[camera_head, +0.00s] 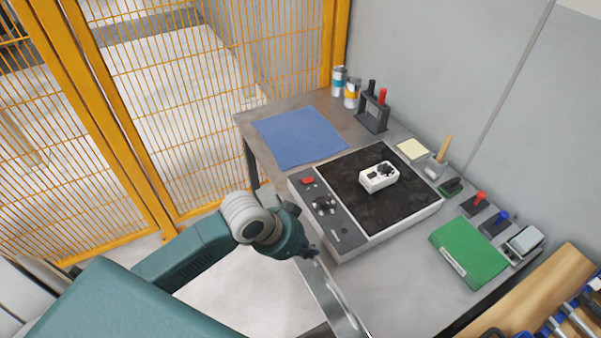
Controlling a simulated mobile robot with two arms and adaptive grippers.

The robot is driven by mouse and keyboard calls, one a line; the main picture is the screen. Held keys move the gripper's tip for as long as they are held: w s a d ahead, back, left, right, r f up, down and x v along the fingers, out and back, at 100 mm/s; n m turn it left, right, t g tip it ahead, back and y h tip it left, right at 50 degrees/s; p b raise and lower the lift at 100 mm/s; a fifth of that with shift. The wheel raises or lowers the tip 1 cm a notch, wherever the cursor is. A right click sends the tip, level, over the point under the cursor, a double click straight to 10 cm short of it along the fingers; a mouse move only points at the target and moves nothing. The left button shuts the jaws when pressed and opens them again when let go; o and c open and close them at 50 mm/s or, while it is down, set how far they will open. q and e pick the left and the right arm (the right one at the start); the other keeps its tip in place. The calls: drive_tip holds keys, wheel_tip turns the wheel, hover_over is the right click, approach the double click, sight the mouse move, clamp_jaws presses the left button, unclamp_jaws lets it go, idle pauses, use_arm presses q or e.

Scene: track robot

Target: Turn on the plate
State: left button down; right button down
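The plate device (352,240) sits on the grey table, with a dark square top (405,205) in a light frame. Its left side carries a grey control panel (338,223) with a red switch (307,181) and black knobs (324,205). A small white box with black parts (378,178) stands on the dark top. My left gripper (312,254) is beside the panel's near left edge, apart from the red switch. It is small and seen from behind, so its fingers are not clear. My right gripper is not in view.
A blue cloth (299,136) lies at the table's far left. Cans (351,93) and a dark rack (372,118) stand at the back. A green book (468,252) and small tools line the right. Yellow mesh fencing (175,90) stands to the left.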

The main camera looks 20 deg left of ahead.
use_arm(q)
drive_tip(key=w+a+r+t, duration=0.1)
drive_tip(key=w+a+r, duration=1.3)
drive_tip(key=w+r, duration=0.1)
drive_tip(key=shift+a+r+t+h, duration=0.3)
drive_tip(key=shift+r, duration=0.15)
drive_tip(key=shift+w, duration=0.1)
drive_tip(key=p, duration=0.2)
hover_over(310, 178)
drive_tip(key=s+a, duration=0.2)
drive_tip(key=f, duration=0.8)
drive_tip(key=shift+w+d+f, duration=0.1)
drive_tip(key=shift+d, duration=0.1)
drive_tip(key=shift+s+a+f+p, duration=0.1)
drive_tip(key=shift+f+p, duration=0.2)
drive_tip(key=shift+f, duration=0.3)
drive_tip(key=shift+s+a+f+p, duration=0.1)
drive_tip(key=shift+f+p, duration=0.15)
drive_tip(key=shift+f, duration=0.3)
drive_tip(key=shift+s+f, duration=0.15)
drive_tip(key=shift+f, duration=0.55)
